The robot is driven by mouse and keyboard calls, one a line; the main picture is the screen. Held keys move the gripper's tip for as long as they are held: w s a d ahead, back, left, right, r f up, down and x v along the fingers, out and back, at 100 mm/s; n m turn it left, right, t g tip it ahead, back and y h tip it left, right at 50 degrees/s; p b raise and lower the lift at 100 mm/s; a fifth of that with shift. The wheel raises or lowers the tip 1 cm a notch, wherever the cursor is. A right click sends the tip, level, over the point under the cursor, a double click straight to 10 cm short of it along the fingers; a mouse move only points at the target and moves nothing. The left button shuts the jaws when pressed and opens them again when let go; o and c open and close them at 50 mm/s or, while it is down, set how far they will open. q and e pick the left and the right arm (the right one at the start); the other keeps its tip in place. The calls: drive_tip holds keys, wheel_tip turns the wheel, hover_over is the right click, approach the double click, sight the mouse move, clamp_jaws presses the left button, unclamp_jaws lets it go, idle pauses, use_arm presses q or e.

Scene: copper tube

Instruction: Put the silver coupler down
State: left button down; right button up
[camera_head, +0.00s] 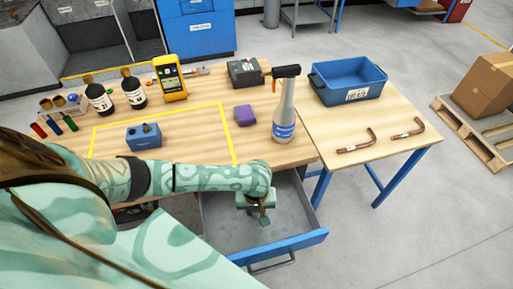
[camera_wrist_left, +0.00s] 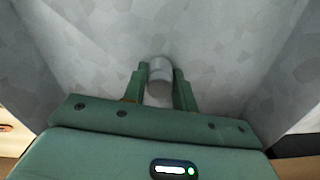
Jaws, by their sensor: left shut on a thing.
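The silver coupler (camera_wrist_left: 159,72) is a small grey cylinder between the fingertips of my left gripper (camera_wrist_left: 160,85) in the left wrist view. The fingers are shut on it. In the head view my left gripper (camera_head: 258,211) reaches down into the open drawer (camera_head: 220,222), over its grey floor. The coupler cannot be made out in the head view. I cannot tell whether it touches the drawer floor. My right gripper is not in view.
The workbench edge lies just behind the drawer. A blue bin (camera_head: 348,80) and two copper tubes (camera_head: 357,141) are on the right side table. The visible drawer floor is clear.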

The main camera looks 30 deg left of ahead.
use_arm(q)
drive_tip(key=c, duration=1.1)
unclamp_jaws()
drive_tip(key=shift+f, duration=0.1)
wheel_tip(320, 180, up, 12)
drive_tip(key=p, duration=0.6)
drive_tip(key=shift+d, duration=0.1)
